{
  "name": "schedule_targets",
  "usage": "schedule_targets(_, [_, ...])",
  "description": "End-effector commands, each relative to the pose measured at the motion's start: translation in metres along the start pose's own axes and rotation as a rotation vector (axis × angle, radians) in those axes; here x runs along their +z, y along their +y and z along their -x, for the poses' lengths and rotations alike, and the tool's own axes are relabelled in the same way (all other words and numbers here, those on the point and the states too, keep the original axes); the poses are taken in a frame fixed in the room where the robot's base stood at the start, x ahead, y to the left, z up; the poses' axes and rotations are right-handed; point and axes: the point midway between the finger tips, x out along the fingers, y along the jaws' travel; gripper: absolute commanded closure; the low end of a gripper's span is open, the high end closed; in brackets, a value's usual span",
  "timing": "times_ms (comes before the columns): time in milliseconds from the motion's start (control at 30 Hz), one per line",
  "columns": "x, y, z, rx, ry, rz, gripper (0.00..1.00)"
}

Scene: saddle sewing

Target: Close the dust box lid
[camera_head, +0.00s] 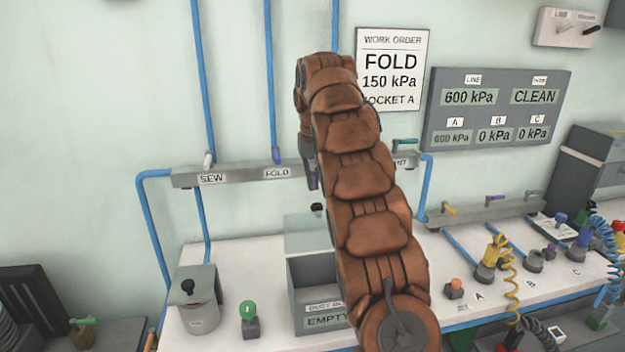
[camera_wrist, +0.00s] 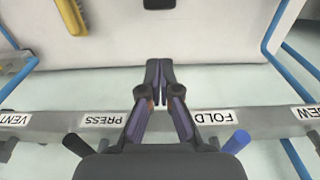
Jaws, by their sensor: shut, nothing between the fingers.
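The dust box (camera_head: 301,291) is a grey box on the bench, labelled EMPTY at its front. Its pale lid (camera_head: 305,232) appears raised at the back, with a black knob (camera_head: 317,207) near its top; my arm hides the right part of box and lid. My gripper (camera_head: 312,182) points down above the lid, beside the grey valve rail, and is partly hidden by my arm. In the wrist view my gripper (camera_wrist: 159,66) is shut and empty, its fingertips together. A dark object (camera_wrist: 158,4) at that view's top edge is cut off and unclear.
The grey rail (camera_head: 240,175) with SEW and FOLD labels runs along the wall behind the box. A lidded canister (camera_head: 200,308) and a green-knobbed piece (camera_head: 249,318) stand left of the box. An orange-topped piece (camera_head: 455,289) and coiled hoses stand to the right.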

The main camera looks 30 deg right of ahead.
Motion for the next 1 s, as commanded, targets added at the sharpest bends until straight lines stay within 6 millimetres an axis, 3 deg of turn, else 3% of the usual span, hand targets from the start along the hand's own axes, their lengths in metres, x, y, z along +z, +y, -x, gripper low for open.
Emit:
schedule_targets(33, [0.000, 0.001, -0.012, 0.000, 0.000, -0.001, 1.00])
schedule_targets(400, [0.026, 0.000, -0.011, 0.000, -0.005, 0.000, 1.00])
schedule_targets(1000, [0.039, 0.000, -0.015, 0.000, 0.000, 0.001, 1.00])
